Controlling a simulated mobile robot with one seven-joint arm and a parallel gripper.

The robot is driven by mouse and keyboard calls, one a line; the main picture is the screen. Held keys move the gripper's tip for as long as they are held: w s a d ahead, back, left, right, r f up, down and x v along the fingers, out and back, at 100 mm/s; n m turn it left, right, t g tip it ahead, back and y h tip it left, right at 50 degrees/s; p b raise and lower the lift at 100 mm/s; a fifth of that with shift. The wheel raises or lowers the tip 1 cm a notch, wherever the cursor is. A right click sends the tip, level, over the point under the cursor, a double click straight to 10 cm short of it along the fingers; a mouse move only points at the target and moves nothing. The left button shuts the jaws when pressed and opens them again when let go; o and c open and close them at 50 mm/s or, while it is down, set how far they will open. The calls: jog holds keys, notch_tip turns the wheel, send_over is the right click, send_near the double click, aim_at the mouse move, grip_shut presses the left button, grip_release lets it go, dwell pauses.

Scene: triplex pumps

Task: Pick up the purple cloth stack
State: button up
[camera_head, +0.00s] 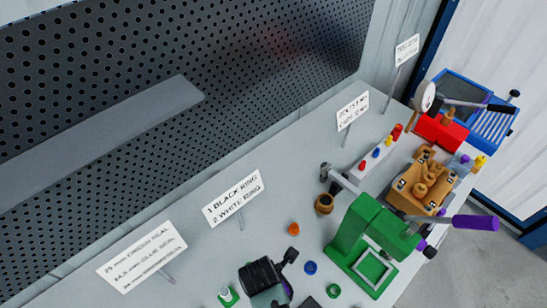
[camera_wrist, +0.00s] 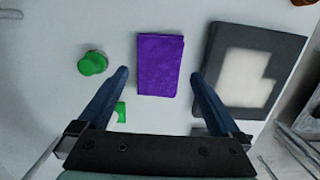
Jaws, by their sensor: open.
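The purple cloth stack (camera_wrist: 160,64) is a small folded rectangle lying flat on the light tabletop in the wrist view. My gripper (camera_wrist: 159,75) is open, with one blue finger on each side of the stack and a visible gap to both edges. The fingers point toward the stack and nothing is held between them. I cannot tell how high the fingertips are above the table. In the head view I cannot clearly make out the stack.
A green knob (camera_wrist: 92,63) stands left of the left finger. A dark tray with a pale pad (camera_wrist: 250,75) lies close to the right finger. In the head view, a green press (camera_head: 365,240), an orange pump block (camera_head: 422,185) and sign cards (camera_head: 235,197) stand on the table before a perforated panel (camera_head: 180,60).

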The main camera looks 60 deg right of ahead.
jog(key=shift+d+f, duration=0.15)
jog(key=shift+f, duration=1.05)
jog(key=shift+c, duration=0.3)
jog(key=c, duration=1.2)
